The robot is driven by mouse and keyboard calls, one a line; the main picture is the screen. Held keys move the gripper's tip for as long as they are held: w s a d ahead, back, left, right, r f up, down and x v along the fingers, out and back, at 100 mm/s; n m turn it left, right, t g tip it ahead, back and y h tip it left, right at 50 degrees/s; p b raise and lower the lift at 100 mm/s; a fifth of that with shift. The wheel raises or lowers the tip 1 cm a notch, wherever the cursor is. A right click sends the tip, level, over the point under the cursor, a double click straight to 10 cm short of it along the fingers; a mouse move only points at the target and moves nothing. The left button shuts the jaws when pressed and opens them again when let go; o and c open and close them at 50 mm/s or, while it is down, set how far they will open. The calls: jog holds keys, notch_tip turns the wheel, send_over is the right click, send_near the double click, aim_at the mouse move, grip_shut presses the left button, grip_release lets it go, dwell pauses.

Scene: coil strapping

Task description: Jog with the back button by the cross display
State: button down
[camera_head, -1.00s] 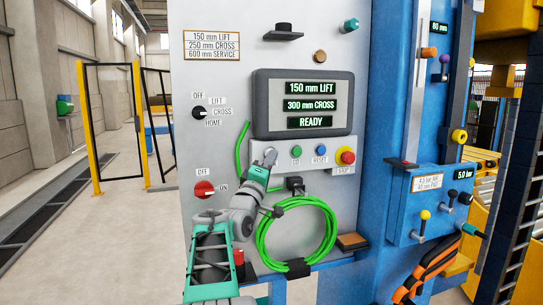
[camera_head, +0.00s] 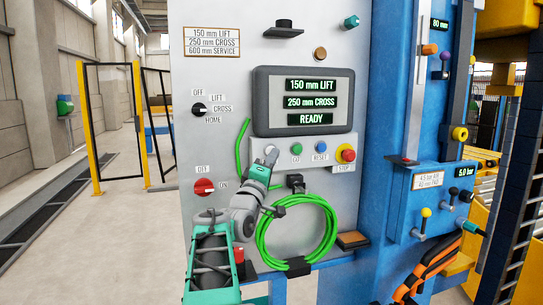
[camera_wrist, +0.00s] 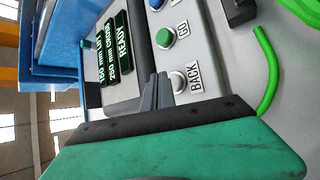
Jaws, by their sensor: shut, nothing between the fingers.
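The display (camera_head: 303,101) reads 150 mm LIFT, 250 mm CROSS and READY; it also shows sideways in the wrist view (camera_wrist: 118,48). The white back button (camera_wrist: 178,82), labelled BACK, is on the grey button strip below the display. The black selector knob (camera_head: 199,109) appears turned toward CROSS.
The green GO button (camera_head: 296,148), blue RESET button (camera_head: 320,147) and red stop button (camera_head: 348,155) sit along the same strip. A coiled green cable (camera_head: 297,232) hangs below. A red OFF/ON switch (camera_head: 204,187) is at the left. A sign (camera_head: 212,42) lists 250 mm CROSS.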

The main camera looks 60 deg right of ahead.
jog(key=shift+s+a, duration=0.1)
jog(key=shift+s, duration=0.05)
jog(key=s+a+b, duration=0.2)
jog(key=s+a, duration=0.1)
jog(key=shift+s+a+b, duration=0.25)
jog(key=shift+b, duration=0.05)
dwell(0.3)
